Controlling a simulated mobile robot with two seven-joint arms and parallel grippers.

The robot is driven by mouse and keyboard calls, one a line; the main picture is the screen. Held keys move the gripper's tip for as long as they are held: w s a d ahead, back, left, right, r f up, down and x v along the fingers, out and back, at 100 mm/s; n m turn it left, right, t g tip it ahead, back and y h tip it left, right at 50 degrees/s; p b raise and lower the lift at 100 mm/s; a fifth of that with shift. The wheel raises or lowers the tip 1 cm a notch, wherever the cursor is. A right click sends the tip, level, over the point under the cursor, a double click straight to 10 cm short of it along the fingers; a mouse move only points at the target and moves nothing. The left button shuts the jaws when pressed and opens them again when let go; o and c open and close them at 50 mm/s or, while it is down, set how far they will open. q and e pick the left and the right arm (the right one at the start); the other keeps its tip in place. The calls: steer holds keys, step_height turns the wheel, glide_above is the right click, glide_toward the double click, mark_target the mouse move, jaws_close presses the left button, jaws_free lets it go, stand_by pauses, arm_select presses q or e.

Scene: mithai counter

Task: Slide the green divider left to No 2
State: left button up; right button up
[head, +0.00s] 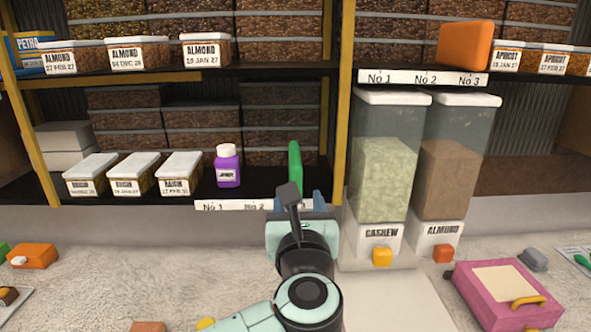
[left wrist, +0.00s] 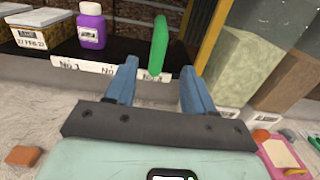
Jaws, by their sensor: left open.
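The green divider (head: 294,166) stands upright at the right end of the lower shelf; it also shows in the left wrist view (left wrist: 158,45). Its foot is near the right end of the label strip (head: 225,205), right of the No 2 mark. The strip also shows in the left wrist view (left wrist: 84,68), where the left finger covers part of it. My left gripper (head: 298,202) is open and empty in front of the shelf edge. In the left wrist view its blue fingers (left wrist: 160,82) are spread, with the divider beyond and between them. Contact is not visible. My right gripper is not in view.
A purple bottle (head: 228,168) and several raisin boxes (head: 180,172) stand left of the divider. A yellow post (head: 344,100) and the cashew dispenser (head: 383,160) are to its right. An orange divider (head: 465,45) is on the upper shelf. A pink box (head: 505,295) lies on the counter.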

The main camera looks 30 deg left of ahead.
mark_target(296, 177)
arm_select(q)
steer(key=p+x, duration=0.3)
steer(key=x, duration=0.8)
steer(key=shift+w+a, duration=0.3)
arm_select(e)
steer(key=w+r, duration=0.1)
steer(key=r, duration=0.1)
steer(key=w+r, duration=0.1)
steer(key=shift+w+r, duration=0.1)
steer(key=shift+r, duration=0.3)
arm_select(q)
steer(key=shift+c, duration=0.3)
